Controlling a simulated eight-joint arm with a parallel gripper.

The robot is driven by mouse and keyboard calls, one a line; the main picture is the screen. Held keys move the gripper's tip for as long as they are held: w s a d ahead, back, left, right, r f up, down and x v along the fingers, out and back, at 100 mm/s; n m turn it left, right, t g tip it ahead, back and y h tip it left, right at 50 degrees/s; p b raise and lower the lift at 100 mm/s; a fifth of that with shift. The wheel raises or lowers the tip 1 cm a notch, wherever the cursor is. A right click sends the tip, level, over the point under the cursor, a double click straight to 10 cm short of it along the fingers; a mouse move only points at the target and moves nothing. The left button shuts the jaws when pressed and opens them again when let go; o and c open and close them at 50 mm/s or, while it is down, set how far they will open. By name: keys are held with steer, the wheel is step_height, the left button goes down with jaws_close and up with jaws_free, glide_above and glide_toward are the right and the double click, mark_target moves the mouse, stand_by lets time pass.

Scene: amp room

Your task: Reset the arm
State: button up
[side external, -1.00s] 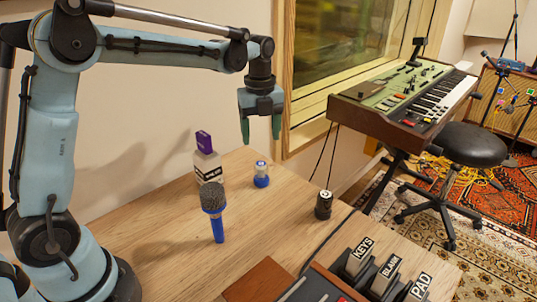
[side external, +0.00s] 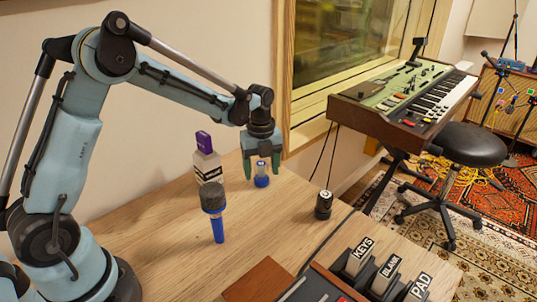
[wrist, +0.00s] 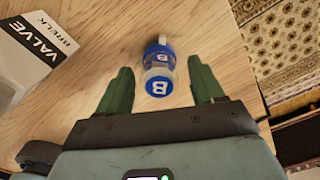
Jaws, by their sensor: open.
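My gripper (side external: 262,168) is open, pointing down over the back of the wooden table (side external: 150,255). In the wrist view, its two green fingers (wrist: 156,90) are spread, with a small blue and white bottle (wrist: 158,62) marked B ahead and between them. In the side view this bottle (side external: 262,181) stands upright on the table at the fingertips, partly behind them. I cannot tell whether the fingers touch it. Nothing is held.
A blue microphone (side external: 214,205) stands nearer the camera. A small black cylinder (side external: 323,206) is to the right. Labelled blocks (side external: 385,275) are at the front right. A keyboard (side external: 405,97) stands beyond the table.

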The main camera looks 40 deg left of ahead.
steer(key=shift+r, duration=0.55)
steer(key=shift+f, duration=0.1)
